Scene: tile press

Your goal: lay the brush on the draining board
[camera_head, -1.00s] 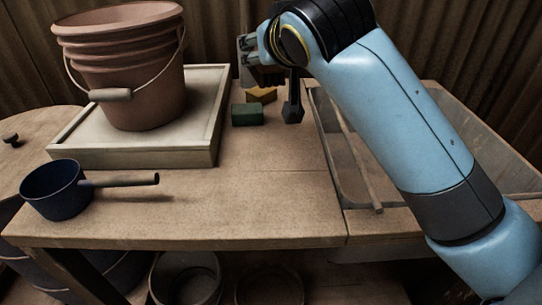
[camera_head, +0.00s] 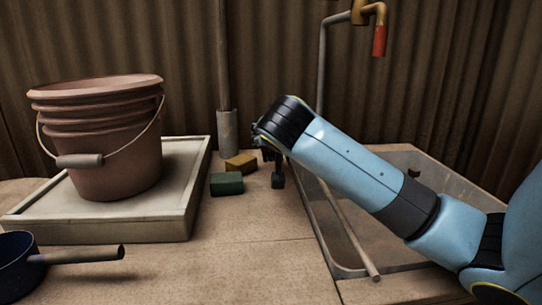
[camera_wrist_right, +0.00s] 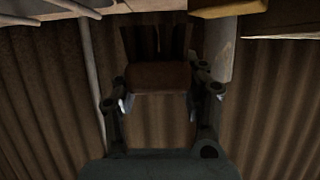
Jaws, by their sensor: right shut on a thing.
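My right gripper (camera_head: 264,142) is at the back of the table, mostly hidden behind its own wrist in the head view. In the right wrist view it (camera_wrist_right: 160,100) is shut on the brush (camera_wrist_right: 158,77), a brown block with dark bristles pointing up in that picture. The brush is held in front of the corrugated wall, clear of the table as far as I can tell. A pale board with a raised rim (camera_head: 172,228), which looks like the draining board, lies at the left under a bucket. My left gripper is out of view.
The ribbed brown bucket (camera_head: 112,165) fills much of the board. A navy dipper (camera_head: 18,262) is front left. A sink (camera_head: 350,272) is at right.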

